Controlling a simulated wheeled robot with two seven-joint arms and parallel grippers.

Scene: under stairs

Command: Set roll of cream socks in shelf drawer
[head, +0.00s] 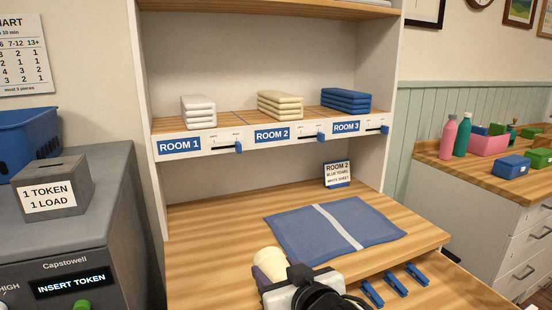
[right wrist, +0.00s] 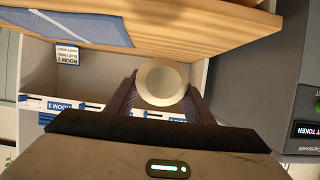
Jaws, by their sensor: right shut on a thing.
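The roll of cream socks (head: 268,260) stands out at the bottom middle of the head view, at the tip of my right gripper (head: 272,273). In the right wrist view the roll (right wrist: 161,82) shows end-on as a pale round shape between the two dark fingers of the right gripper (right wrist: 163,92), which is shut on it. The roll is held in front of the shelf unit's wooden worktop (head: 210,225). My left gripper is not in view.
A blue cloth with a white stripe (head: 290,232) lies on the worktop. Blue clips (head: 396,285) sit on a lower wooden surface in front. A ROOM 2 card (head: 337,174) stands behind. Folded stacks fill the upper shelf. A grey token machine (head: 110,205) stands left.

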